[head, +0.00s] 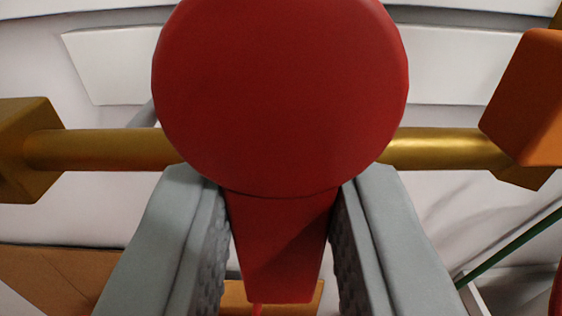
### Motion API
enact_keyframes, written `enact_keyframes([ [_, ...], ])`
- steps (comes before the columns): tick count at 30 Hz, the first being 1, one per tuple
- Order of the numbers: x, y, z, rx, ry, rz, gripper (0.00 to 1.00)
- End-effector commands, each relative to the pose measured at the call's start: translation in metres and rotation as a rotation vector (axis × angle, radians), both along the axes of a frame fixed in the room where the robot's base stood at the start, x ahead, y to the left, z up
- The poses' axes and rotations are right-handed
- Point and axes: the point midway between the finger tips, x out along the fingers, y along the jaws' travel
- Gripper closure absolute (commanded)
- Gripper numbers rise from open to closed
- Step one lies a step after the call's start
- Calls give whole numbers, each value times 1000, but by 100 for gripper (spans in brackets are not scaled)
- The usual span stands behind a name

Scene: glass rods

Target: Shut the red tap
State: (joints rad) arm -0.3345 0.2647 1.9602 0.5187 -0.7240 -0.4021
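The red tap (280,90) fills the upper middle of the head view. It has a large round knob and a tapered red lever (282,245) pointing down. My gripper (282,190) has its two grey fingers on either side of the lever, just below the knob. Narrow gaps show beside the lever's lower part. Near the top the fingers come very close to it, and I cannot tell whether they touch. The fingers are apart, with the lever between them. The knob hides what lies behind it.
A brass pipe (440,148) runs across behind the tap. An orange block (530,100) stands at the right, near the pipe. A brass block (25,150) is at the left end. A green rod (510,245) slants at lower right. Pale panels lie behind.

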Motion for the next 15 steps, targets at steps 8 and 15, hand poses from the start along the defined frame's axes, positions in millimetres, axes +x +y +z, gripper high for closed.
enact_keyframes([
  [8,0,2,0,65,0,0,100],
  [15,0,7,1,231,1,1,100],
])
